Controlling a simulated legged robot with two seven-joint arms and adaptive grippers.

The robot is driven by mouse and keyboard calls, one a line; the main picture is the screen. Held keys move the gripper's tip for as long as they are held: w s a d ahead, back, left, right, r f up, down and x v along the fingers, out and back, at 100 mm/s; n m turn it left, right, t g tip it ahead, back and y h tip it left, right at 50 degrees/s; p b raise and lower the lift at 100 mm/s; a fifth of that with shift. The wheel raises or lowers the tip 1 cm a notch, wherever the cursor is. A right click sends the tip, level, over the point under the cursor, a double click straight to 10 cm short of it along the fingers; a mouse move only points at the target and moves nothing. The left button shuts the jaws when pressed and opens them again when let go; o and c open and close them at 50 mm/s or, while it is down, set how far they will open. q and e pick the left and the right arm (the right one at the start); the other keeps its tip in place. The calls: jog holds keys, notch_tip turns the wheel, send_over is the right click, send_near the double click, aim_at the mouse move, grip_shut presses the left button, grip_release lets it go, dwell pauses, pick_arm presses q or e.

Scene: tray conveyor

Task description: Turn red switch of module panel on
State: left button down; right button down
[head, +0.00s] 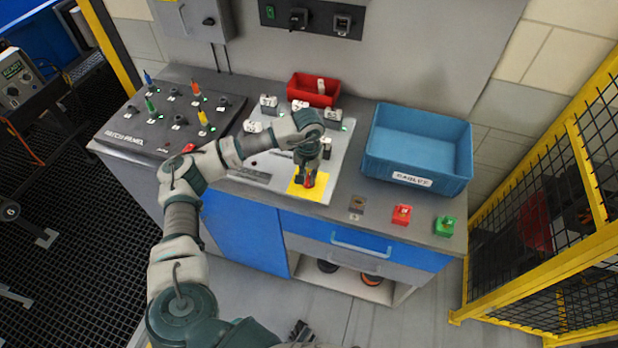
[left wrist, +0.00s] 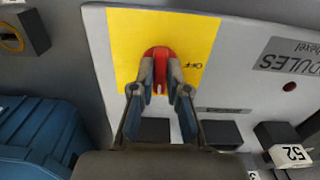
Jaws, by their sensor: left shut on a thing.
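The module panel (head: 338,150) is a light grey board on the bench, with a yellow plate (head: 321,188) at its front edge. My left gripper (head: 307,180) reaches down over this plate. In the left wrist view, the red switch (left wrist: 161,55) stands on the yellow plate (left wrist: 125,30), between the fingers of my left gripper (left wrist: 161,90). The fingers are shut on it and hide its sides. The word OFF is printed beside the switch. What seems to be my right gripper (head: 301,331) shows at the bottom of the head view, its fingers unclear.
A blue bin (head: 415,178) stands right of the panel, a red bin (head: 313,90) behind it. The patch panel (head: 150,128) with coloured plugs is at left. Red (head: 401,215) and green (head: 444,226) button boxes sit at the front right. A yellow fence (head: 540,260) bounds the right.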

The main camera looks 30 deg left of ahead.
aim_at(308, 176)
pick_arm(q)
jog(key=shift+w+a+r+m, duration=0.1)
jog(key=shift+w+m, duration=0.05)
jog(key=shift+m, duration=0.15)
pick_arm(e)
jog(key=shift+w+a+r, duration=0.1)
jog(key=shift+w+r, duration=0.25)
jog(key=shift+r, duration=0.05)
pick_arm(q)
jog(key=c, duration=1.3)
grip_release()
jog(key=shift+o, duration=0.7)
jog(key=shift+w+f, duration=0.15)
jog(key=shift+f, duration=0.05)
pick_arm(e)
jog(key=shift+w, duration=0.1)
pick_arm(q)
jog(key=shift+r, duration=0.1)
pick_arm(e)
jog(key=shift+a, duration=0.1)
pick_arm(q)
notch_tip(308, 176, up, 12)
jog(key=shift+a+f, duration=0.1)
jog(key=shift+f, duration=0.15)
